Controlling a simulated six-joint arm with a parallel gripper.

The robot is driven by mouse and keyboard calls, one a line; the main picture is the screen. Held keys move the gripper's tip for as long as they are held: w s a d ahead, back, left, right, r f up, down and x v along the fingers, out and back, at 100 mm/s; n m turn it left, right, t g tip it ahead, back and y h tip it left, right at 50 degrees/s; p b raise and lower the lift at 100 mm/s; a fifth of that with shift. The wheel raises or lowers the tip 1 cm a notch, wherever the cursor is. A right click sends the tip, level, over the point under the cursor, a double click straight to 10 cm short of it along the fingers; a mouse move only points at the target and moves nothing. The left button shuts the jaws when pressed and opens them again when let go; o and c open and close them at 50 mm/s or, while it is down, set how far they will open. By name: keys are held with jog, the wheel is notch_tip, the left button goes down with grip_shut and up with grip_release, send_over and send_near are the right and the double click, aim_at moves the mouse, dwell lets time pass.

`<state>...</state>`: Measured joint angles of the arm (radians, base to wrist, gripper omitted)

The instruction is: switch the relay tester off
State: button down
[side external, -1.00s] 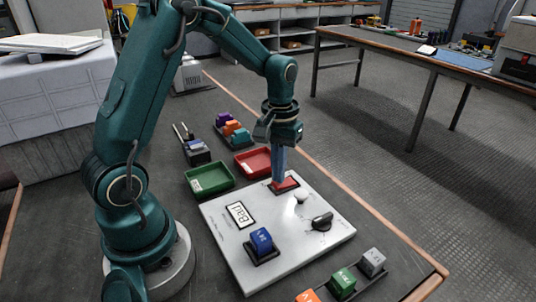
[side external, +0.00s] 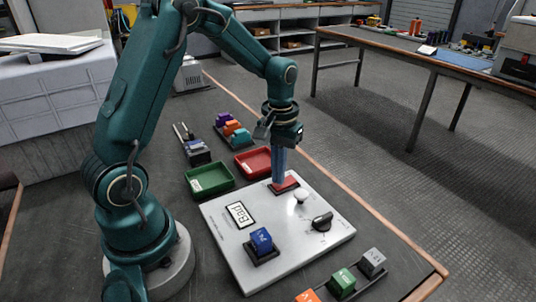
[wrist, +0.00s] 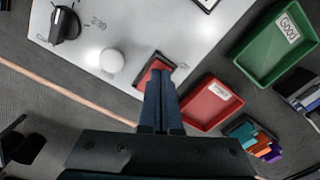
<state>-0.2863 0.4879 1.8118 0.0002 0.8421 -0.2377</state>
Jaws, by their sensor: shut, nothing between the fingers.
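The relay tester is a white, flat panel (side external: 290,240) on the table. It has a display reading "Bad" (side external: 239,214), a red rocker switch (side external: 291,183) in a dark frame at its far edge, a white round knob or lamp (side external: 301,196) and a black rotary knob (side external: 322,221). A blue block (side external: 261,240) sits in its dark socket. My gripper (side external: 279,183) points down with its fingers closed and empty, tips at the red switch. In the wrist view the fingers cover part of the red switch (wrist: 146,78); whether they touch it, I cannot tell.
A green tray (side external: 209,180) and a red tray (side external: 253,161) lie just beyond the tester. A rack of coloured blocks (side external: 234,130) stands further back. More blocks, one green (side external: 342,283) and one grey (side external: 372,262), line the near right side.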

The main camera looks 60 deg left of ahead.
notch_tip(320, 180, up, 6)
jog(key=shift+r, duration=0.15)
dwell(0.6)
jog(key=s+d+r+m+t, duration=0.25)
jog(key=s+d+r, duration=0.25)
jog(key=r, duration=0.3)
jog(key=s+d+f+m+t, duration=0.2)
jog(key=s+d+m+t, duration=0.1)
jog(key=s, duration=0.4)
jog(key=shift+s+d+f, duration=0.15)
jog(key=shift+s+f, duration=0.1)
jog(key=shift+s, duration=0.15)
jog(key=shift+m, duration=0.25)
